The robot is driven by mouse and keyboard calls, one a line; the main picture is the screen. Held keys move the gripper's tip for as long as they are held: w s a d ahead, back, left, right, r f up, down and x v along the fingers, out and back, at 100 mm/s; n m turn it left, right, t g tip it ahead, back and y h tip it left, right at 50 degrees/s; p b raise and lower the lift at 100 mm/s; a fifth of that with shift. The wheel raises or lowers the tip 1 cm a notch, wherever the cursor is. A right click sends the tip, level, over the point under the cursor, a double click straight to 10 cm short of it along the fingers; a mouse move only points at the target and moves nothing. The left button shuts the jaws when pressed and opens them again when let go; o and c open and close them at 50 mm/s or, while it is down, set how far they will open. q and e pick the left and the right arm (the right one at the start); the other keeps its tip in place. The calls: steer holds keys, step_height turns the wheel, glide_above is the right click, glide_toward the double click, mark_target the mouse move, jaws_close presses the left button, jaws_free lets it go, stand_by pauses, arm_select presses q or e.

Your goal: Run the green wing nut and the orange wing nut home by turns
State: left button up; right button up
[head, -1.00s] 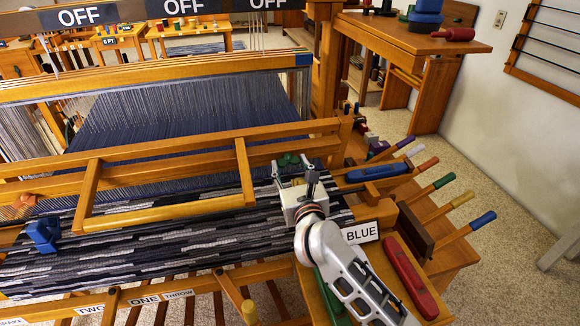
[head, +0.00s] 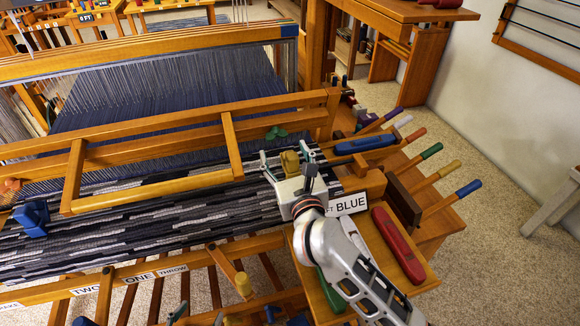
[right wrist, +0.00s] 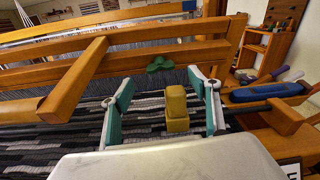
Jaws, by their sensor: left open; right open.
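The green wing nut (head: 276,133) sits on the wooden beam of the loom, just beyond my right gripper. It also shows in the right wrist view (right wrist: 160,64), ahead of and above the fingertips. The orange wing nut (head: 11,186) is at the far left edge of the head view, on the same beam, partly cut off. My right gripper (head: 286,157) is open over the woven cloth, its teal fingers apart on either side of a yellow block and touching no wing nut. My left gripper (head: 199,312) barely shows at the bottom edge; its fingertips are apart, the rest out of frame.
The yellow block (right wrist: 177,108) stands between my right fingers. A wooden frame (head: 232,145) crosses above the cloth (head: 140,225), left of the right gripper. A blue shuttle (head: 365,143), a red shuttle (head: 398,245) and several coloured handles lie to the right. A blue clamp-like block (head: 33,218) sits at left.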

steer(key=s, duration=0.3)
steer(key=s+d, duration=0.1)
steer(key=s, duration=0.1)
steer(key=shift+s+r, duration=0.1)
steer(key=shift+s, duration=0.25)
